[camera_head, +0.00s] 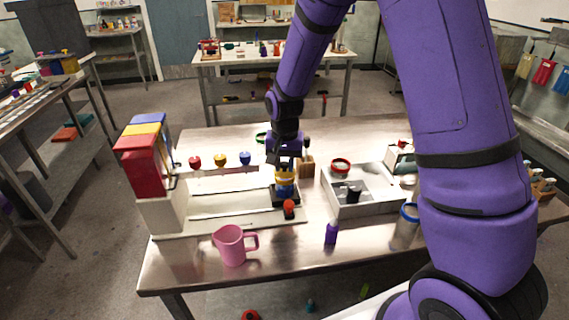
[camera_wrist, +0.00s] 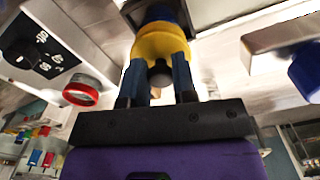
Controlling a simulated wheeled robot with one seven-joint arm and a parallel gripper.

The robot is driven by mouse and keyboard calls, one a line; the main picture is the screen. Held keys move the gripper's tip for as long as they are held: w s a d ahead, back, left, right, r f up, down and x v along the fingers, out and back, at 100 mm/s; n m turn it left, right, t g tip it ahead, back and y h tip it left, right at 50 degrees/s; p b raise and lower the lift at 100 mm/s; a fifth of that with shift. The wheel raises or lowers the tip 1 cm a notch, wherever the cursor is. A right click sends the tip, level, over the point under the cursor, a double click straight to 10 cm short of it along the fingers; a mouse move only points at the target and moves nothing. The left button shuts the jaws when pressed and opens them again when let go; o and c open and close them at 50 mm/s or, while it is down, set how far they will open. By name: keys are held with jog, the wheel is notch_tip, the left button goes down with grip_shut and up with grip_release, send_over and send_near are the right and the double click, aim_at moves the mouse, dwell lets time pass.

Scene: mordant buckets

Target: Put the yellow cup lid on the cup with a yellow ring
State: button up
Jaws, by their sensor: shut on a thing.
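In the head view the yellow lid (camera_head: 285,172) is right above a blue piece (camera_head: 285,190) on a small black square base. The blue piece also shows behind the lid in the wrist view (camera_wrist: 160,12). I cannot tell whether lid and blue piece touch. I cannot make out a cup with a yellow ring. Cups with a red ring (camera_head: 340,165) and a blue ring (camera_head: 408,212) stand to the right.
A pale tray (camera_head: 345,207) with a black item stands right of my gripper. A pink mug (camera_head: 232,246), a purple bottle (camera_head: 331,233) and a red-topped item (camera_head: 289,208) are in front. Bare table (camera_head: 285,265) shows along the front.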

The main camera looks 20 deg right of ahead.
jog(key=shift+f, duration=0.55)
dwell(0.8)
jog(key=o, duration=1)
notch_tip(320, 180, up, 11)
jog(key=shift+f, duration=0.1)
jog(key=s+d+r+n+t, duration=0.2)
jog(key=s+d+r+t, duration=0.15)
jog(key=s+r, duration=0.95)
jog(key=s+d+r+n+t, duration=0.1)
jog(key=s+r, duration=0.1)
jog(key=s, duration=0.5)
jog(key=s+d+r+n, duration=0.2)
jog(key=s+r, duration=0.1)
jog(key=s, duration=0.5)
jog(key=shift+s+d+t, duration=0.3)
jog(key=shift+t, duration=0.05)
